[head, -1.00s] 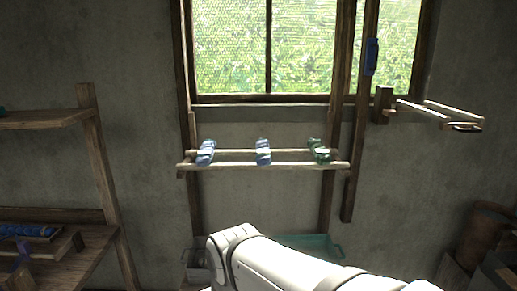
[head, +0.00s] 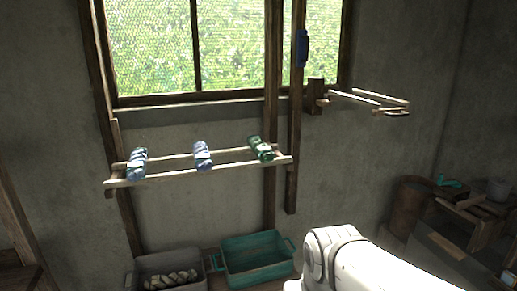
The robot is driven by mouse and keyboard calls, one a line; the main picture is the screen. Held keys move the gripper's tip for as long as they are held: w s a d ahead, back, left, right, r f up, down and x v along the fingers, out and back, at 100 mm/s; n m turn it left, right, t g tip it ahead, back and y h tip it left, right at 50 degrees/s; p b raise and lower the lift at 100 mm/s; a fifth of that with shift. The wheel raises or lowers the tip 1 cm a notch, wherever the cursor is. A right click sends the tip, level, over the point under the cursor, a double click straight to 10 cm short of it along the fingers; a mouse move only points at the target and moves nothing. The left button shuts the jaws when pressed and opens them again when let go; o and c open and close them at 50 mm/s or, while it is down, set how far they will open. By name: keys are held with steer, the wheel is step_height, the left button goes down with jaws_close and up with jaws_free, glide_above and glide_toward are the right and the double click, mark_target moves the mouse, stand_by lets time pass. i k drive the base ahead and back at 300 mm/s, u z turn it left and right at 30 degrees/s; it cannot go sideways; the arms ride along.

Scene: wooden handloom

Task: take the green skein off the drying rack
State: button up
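The green skein (head: 261,149) hangs over the rails of the wooden drying rack (head: 225,169), near the rack's right end, below the window. Two blue skeins share the rack, one in the middle (head: 202,155) and one near the left end (head: 137,163). All three lie across the two rails, apart from each other. My white arm rises into the lower right of the head view, well short of the rack and apart from the green skein. My gripper itself does not show in this frame.
A teal crate (head: 257,274) and a grey crate (head: 146,271) with twisted yarn inside stand below the rack. A wooden wall arm (head: 368,98) juts out to the right. A blue-handled wooden post (head: 292,180) stands just right of the rack.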

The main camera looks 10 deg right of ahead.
mark_target(264, 152)
steer(key=u, duration=0.05)
steer(key=i, duration=1.05)
steer(key=z, duration=0.05)
